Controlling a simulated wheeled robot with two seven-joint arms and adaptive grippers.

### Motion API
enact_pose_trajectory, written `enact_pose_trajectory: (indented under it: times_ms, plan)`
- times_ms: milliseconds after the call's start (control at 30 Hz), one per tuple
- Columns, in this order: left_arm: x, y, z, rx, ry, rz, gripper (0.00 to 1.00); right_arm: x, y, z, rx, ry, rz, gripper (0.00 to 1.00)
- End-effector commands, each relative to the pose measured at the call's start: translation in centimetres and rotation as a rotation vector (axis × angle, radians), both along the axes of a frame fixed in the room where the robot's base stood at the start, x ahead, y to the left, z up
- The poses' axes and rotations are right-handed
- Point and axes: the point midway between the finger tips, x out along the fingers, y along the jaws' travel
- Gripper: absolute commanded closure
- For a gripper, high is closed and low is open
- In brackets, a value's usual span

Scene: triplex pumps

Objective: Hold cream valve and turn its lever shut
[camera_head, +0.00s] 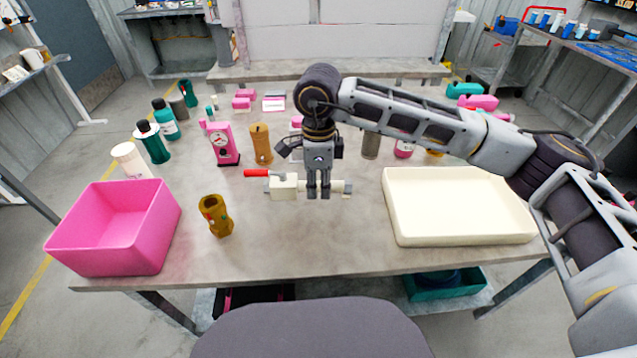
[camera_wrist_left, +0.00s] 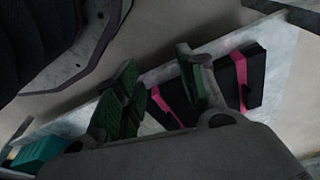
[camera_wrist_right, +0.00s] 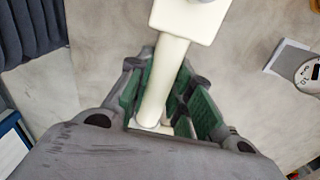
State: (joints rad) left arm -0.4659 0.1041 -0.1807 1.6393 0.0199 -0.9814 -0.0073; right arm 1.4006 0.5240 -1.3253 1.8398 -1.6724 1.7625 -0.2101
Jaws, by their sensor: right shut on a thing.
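The cream valve (camera_head: 285,190) lies on the table in the middle, with a block-like body at the left and a pipe running right. Its red lever (camera_head: 257,173) points left, along the pipe. My right gripper (camera_head: 318,194) comes down from above and is shut on the valve's pipe, right of the body. In the right wrist view the cream pipe (camera_wrist_right: 167,80) runs between the green-padded fingers (camera_wrist_right: 165,105); the lever is out of this view. My left gripper (camera_wrist_left: 150,90) shows only in its wrist view, with its fingers apart and nothing seen held between them.
A pink bin (camera_head: 112,228) stands at the left and a cream tray (camera_head: 460,207) at the right. A brown fitting (camera_head: 215,215) stands left of the valve. Bottles and a pink device (camera_head: 223,142) stand behind. The table's front middle is clear.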

Motion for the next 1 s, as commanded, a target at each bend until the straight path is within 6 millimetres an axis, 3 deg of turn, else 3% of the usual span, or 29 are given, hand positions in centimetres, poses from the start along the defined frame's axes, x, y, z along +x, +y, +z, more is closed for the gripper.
enact_pose_trajectory:
  times_ms: [1000]
  plan:
    - [0.2, -0.5, 1.5, -0.005, 0.012, -0.002, 0.60, 0.0, 0.0, -0.7, 0.001, -0.001, 0.000, 1.00]
